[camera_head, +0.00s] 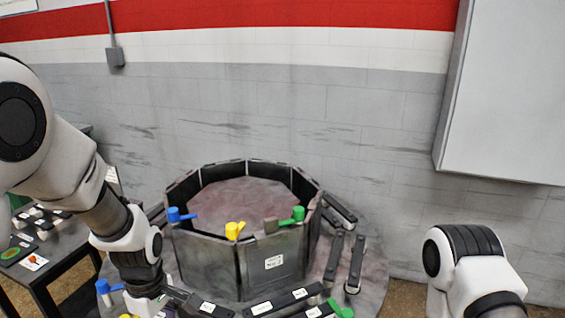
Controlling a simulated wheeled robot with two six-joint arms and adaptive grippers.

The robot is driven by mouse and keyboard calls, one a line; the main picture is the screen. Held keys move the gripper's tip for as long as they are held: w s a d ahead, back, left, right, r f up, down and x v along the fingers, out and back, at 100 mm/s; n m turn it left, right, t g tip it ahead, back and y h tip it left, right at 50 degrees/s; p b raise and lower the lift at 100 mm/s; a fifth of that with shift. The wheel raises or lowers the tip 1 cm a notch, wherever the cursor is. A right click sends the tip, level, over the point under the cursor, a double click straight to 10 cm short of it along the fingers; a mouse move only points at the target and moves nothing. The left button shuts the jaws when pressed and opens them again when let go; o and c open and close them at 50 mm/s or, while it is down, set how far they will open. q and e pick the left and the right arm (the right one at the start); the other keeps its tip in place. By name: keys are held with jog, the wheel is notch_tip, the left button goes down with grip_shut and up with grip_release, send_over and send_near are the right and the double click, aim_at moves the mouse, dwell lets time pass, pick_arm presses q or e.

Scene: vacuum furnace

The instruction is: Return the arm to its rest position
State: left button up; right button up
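My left arm (70,175) comes in from the left and bends down to a wrist (140,270) at the front left of the furnace ring. Its fingers are not visible; the wrist runs down to the bottom edge of the picture. My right arm (470,255) shows only as a white and black joint at the lower right, and its gripper is out of view. The polygonal dark furnace ring (272,262) stands in the middle on a round base (375,270).
Several dark labelled bars (355,265) lie on the base around the ring's right and front. A dark table (60,262) with small parts and cards stands at the left. A grey cabinet (510,90) hangs on the wall at the right. The wall behind the ring is clear.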

pick_arm(q)
jog(key=s+a+f+m+g, duration=0.2)
jog(key=s+f+m+g, duration=0.35)
jog(key=s+f, duration=2)
jog(key=w+m+t, duration=0.1)
jog(key=m+t, duration=0.1)
jog(key=w+m+t, duration=0.2)
jog(key=m, duration=0.1)
jog(key=w+m+t, duration=0.2)
jog(key=m, duration=0.1)
jog(key=shift+w+d+r, duration=0.1)
jog(key=shift+w+r, duration=0.1)
